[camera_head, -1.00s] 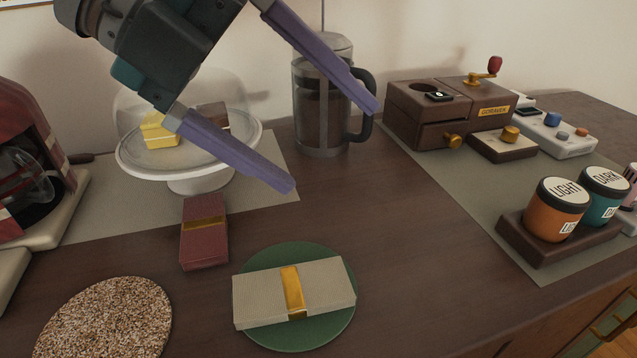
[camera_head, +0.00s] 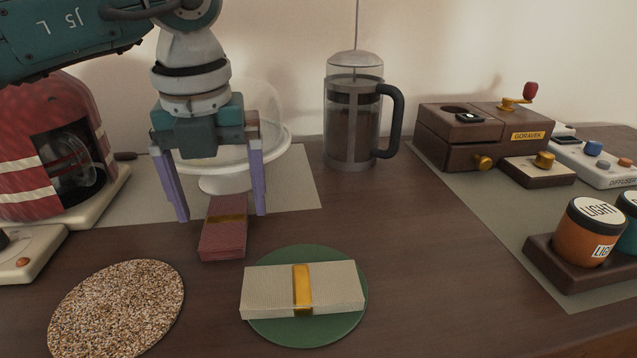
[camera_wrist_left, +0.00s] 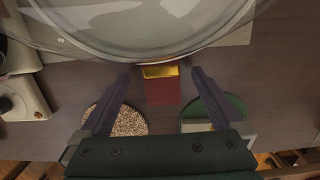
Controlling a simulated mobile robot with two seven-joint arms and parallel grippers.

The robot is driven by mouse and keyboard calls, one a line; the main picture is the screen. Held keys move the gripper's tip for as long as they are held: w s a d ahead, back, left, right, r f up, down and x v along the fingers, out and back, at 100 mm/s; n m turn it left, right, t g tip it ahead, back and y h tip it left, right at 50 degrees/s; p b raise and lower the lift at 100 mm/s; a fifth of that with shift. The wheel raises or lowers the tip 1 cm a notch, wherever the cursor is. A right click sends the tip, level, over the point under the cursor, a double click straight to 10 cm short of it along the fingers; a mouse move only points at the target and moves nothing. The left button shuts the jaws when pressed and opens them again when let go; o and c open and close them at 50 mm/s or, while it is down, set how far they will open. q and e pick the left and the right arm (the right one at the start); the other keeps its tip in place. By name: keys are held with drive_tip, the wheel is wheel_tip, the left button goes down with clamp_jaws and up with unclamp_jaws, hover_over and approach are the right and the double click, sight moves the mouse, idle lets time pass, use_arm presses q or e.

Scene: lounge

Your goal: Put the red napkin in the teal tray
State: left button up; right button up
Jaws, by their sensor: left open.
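The red napkin (camera_head: 223,240) is a folded dark red block with a gold band, lying on the dark wooden counter in front of the cake stand. It also shows in the left wrist view (camera_wrist_left: 162,92), between the two fingers. My left gripper (camera_head: 219,216) is open, pointing down above the napkin, with one purple finger to each side and nothing held. The teal tray (camera_head: 306,338) is a round green-teal plate at front centre. A beige folded napkin (camera_head: 341,286) with a gold band lies across it and hides much of it.
A glass-domed cake stand (camera_head: 285,141) stands just behind the napkin. A French press (camera_head: 353,130) is at back centre. A speckled round mat (camera_head: 117,308) is at front left, a red-striped coffee machine (camera_head: 38,160) far left.

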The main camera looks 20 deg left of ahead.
use_arm(q)
drive_tip(key=shift+w+f, duration=0.15)
drive_tip(key=shift+f, duration=0.7)
drive_tip(key=shift+c, duration=0.4)
drive_tip(key=c, duration=1.3)
